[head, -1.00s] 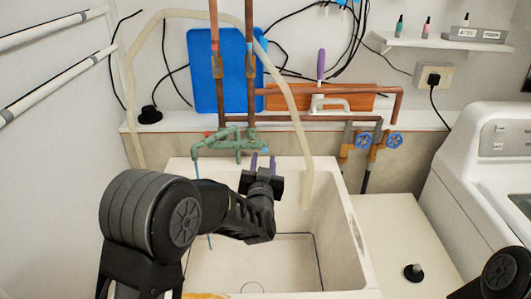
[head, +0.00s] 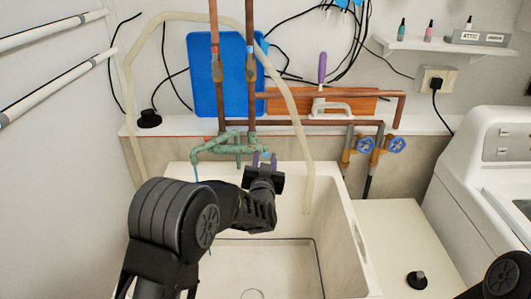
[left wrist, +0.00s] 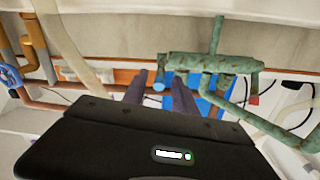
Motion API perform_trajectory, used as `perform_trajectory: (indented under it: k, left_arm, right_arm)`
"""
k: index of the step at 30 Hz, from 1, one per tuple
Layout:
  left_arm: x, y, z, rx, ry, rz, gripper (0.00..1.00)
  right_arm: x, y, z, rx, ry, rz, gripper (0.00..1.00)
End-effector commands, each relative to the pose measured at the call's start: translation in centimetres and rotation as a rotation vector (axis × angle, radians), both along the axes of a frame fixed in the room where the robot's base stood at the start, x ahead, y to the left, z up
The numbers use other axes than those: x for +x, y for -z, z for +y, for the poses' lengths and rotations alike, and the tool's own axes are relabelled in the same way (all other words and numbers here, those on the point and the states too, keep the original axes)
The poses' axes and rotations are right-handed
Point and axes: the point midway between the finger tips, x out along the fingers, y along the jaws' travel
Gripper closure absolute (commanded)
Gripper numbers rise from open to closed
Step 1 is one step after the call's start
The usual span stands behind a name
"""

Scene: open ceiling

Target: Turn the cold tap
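The tap is a green, weathered mixer (head: 228,144) on the wall end of the sink; it also shows in the left wrist view (left wrist: 212,64). Its blue-marked cold handle (left wrist: 158,86) is at one end, and a red mark (head: 207,138) is at the other. My left gripper (head: 264,158) is at the cold end of the tap. In the left wrist view its two purple fingers (left wrist: 160,90) stand apart, with the blue end between them in the picture. I cannot tell whether they touch it. My right gripper is out of view.
The white sink (head: 335,235) lies below the left arm. A pale hose (head: 296,130) hangs into it beside the gripper. Copper pipes (head: 251,100) rise behind the tap. Two blue valve wheels (head: 381,145) are to the right, with a white washing machine (head: 480,170) beyond.

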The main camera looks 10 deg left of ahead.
Motion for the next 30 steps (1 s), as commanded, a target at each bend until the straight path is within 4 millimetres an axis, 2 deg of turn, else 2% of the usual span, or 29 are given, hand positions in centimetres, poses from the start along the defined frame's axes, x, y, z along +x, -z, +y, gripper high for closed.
perform_trajectory:
  k: [3, 6, 16, 28, 30]
  left_arm:
    - [1.6, -0.1, 0.4, 0.001, -0.001, 0.000, 0.66]
    - [2.4, -0.1, 0.5, 0.001, 0.000, 0.000, 0.66]
    - [2.7, 0.0, 0.5, 0.001, 0.000, 0.000, 0.67]
    - [2.7, 0.0, 0.5, 0.001, 0.000, 0.000, 1.00]
    - [2.7, 0.0, 0.5, 0.001, 0.000, 0.000, 1.00]
  right_arm:
    - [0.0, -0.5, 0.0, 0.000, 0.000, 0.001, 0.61]
    - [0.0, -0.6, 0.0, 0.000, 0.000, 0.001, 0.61]
    - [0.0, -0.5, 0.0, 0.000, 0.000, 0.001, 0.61]
    - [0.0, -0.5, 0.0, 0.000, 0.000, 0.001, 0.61]
    - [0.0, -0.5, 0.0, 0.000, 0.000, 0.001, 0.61]
